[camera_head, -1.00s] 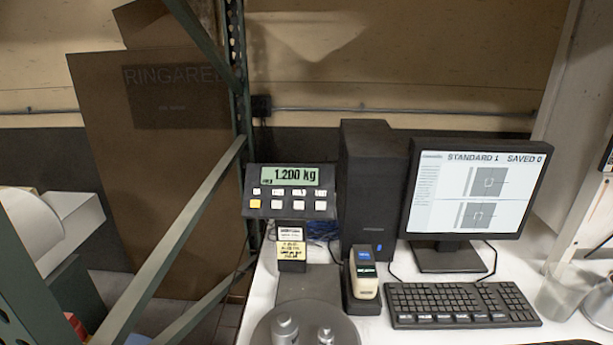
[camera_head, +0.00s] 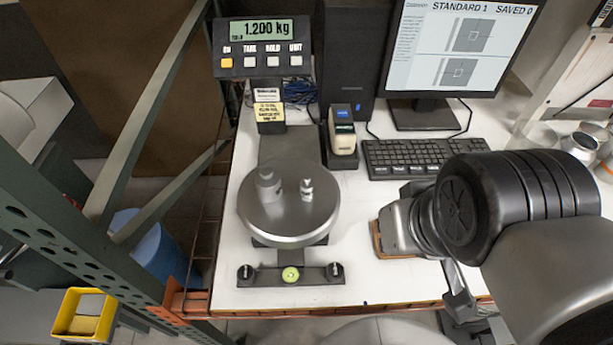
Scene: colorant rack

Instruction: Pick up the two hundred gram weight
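Two grey metal weights stand upright on the round pan (camera_head: 290,225) of the scale. The smaller weight (camera_head: 307,189), on the right, appears to be the two hundred gram one. The larger weight (camera_head: 268,185) stands just left of it, with a small gap between them. The scale display (camera_head: 261,31) reads 1.200 kg. My arm comes in from the right. What looks like part of my gripper (camera_head: 460,300) shows low beside the table's front edge, well right of the pan and apart from the weights. Its fingertips are mostly hidden by my arm.
A handheld device (camera_head: 342,138) in its dock stands behind the pan. A keyboard (camera_head: 415,158) and monitor (camera_head: 455,50) are at the back right. A green rack post (camera_head: 70,240) borders the left. A yellow bin (camera_head: 85,315) is at lower left.

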